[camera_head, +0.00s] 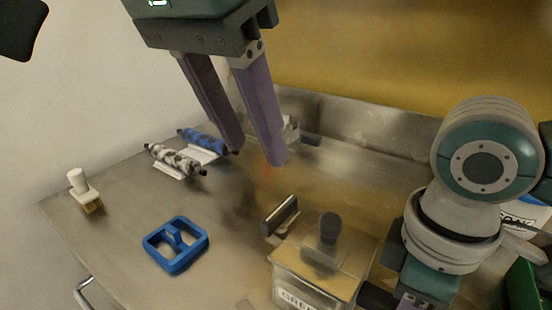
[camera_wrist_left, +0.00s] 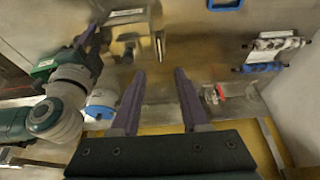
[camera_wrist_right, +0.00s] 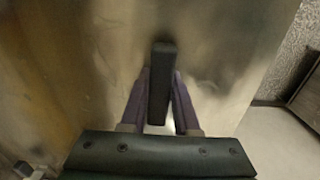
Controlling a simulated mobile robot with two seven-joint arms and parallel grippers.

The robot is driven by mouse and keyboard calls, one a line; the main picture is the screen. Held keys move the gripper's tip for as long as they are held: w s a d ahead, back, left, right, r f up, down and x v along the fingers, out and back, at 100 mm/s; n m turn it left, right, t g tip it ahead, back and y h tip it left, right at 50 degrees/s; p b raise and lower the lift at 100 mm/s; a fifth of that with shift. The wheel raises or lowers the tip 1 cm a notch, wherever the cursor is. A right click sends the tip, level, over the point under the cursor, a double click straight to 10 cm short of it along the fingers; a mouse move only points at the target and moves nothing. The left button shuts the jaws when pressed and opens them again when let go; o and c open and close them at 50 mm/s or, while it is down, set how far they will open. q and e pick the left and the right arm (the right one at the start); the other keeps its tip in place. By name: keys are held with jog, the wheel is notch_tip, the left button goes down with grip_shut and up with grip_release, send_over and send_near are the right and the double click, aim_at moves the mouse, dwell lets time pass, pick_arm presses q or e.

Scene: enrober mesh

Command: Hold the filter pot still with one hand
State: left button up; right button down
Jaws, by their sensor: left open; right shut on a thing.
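Whether this handle belongs to the container cannot be told. My left gripper (camera_head: 258,152) is open and empty above the back of the table, apart from the container; its fingers also show in the left wrist view (camera_wrist_left: 159,73).
A blue frame (camera_head: 176,258), a white-handled brush (camera_head: 84,190) and two rollers, one blue (camera_head: 203,140) and one speckled (camera_head: 174,158), lie on the left. A green bin (camera_head: 522,285) is at the right. The table's centre is fairly clear.

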aim_at(280, 208)
pick_arm(q)
jog(key=x, duration=1.1)
jog(key=shift+f, duration=0.2)
grip_shut()
